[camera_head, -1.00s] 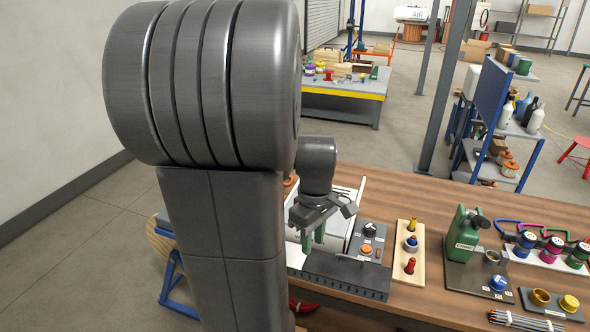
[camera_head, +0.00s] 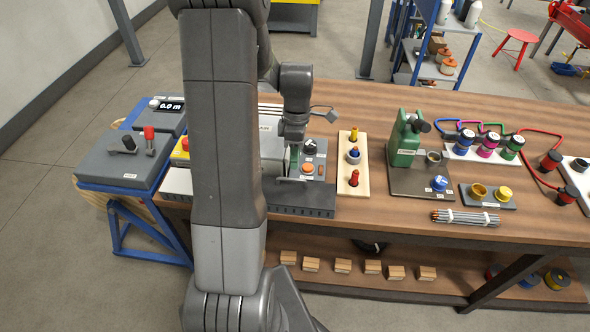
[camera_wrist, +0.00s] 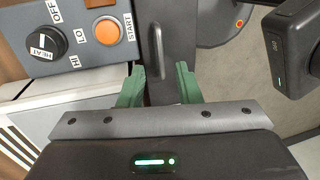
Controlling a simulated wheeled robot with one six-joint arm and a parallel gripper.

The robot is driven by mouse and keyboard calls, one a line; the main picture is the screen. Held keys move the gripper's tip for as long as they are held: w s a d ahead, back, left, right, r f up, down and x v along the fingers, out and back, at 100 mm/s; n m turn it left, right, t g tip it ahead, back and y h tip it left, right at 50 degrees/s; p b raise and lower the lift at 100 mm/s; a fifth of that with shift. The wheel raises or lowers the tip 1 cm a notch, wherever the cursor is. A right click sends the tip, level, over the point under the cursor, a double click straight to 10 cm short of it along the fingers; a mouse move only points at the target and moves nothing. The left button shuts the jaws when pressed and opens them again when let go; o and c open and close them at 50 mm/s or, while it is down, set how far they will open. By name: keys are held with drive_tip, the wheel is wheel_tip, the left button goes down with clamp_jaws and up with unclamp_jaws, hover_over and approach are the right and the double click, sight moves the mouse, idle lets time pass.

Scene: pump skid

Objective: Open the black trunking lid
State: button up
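The black trunking (camera_head: 312,208) lies along the front edge of the wooden workbench, partly behind my arm in the head view. In the wrist view its dark lid (camera_wrist: 178,28) is flat and carries a slim bar handle (camera_wrist: 157,52). My gripper (camera_wrist: 158,75) has two green fingers spread apart, one on each side of the lower end of the handle. They do not visibly touch it. In the head view my gripper (camera_head: 292,162) points down over the trunking, and its fingertips are partly hidden.
A grey control box with a HEAT knob (camera_wrist: 45,41) and orange START button (camera_wrist: 109,31) sits right beside the lid.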

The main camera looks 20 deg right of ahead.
hover_over(295, 185)
wheel_tip(295, 185, down, 6)
drive_tip(key=shift+r, duration=0.1)
drive_tip(key=shift+c, duration=0.4)
clamp_jaws()
